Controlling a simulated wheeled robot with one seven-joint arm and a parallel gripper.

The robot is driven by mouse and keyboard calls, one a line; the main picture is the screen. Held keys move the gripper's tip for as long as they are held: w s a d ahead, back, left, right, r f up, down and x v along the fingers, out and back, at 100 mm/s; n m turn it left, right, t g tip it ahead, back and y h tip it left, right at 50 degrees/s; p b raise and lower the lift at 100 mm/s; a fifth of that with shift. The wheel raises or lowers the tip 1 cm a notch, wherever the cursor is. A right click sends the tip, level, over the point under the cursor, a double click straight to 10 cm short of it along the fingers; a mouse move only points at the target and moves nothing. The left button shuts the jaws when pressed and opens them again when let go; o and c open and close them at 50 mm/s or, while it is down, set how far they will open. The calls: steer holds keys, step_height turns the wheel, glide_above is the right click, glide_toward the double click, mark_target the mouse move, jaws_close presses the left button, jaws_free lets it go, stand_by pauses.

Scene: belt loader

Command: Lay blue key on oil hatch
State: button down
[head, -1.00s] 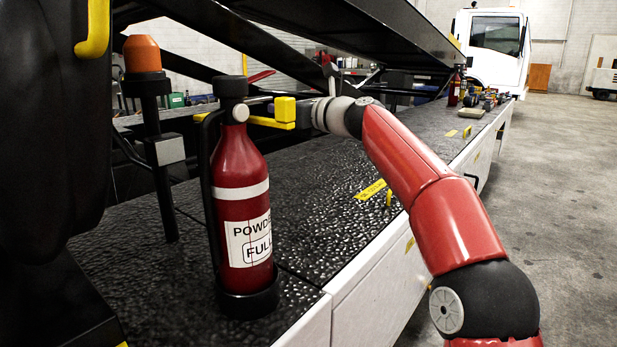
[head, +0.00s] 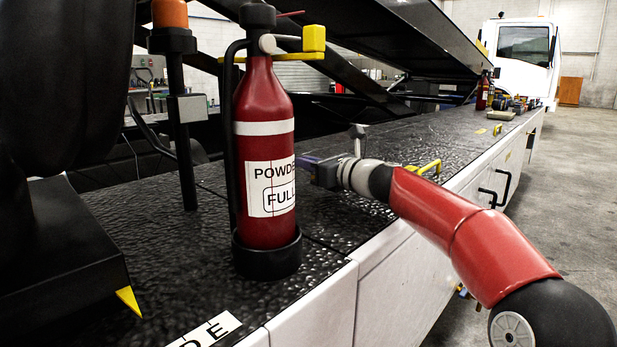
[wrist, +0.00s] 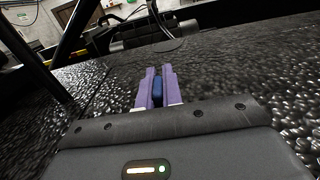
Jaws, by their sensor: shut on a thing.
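My gripper (head: 312,169) is low over the black textured deck, just right of the red extinguisher in the head view, which may hide its tips. In the wrist view its two purple fingers (wrist: 157,88) are shut on a narrow blue thing, the blue key (wrist: 157,93); only a small part of the key shows. I cannot tell whether the key touches the deck. A yellow handle (head: 425,167) stands at the deck edge, just beyond my forearm. The oil hatch cannot be made out for sure; my arm covers part of that deck.
The red extinguisher (head: 264,145) stands upright in a black holder at the deck edge, close to my gripper. A post with an orange top (head: 170,14) is to its left. Black beams slope overhead. The deck (head: 400,135) beyond my arm is largely clear.

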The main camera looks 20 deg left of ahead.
steer(key=shift+f, duration=0.7)
steer(key=c, duration=1.6)
jaws_free()
steer(key=shift+o, duration=0.2)
steer(key=b+v, duration=0.2)
steer(key=v, duration=1)
steer(key=shift+s, duration=0.1)
steer(key=shift+d, duration=0.1)
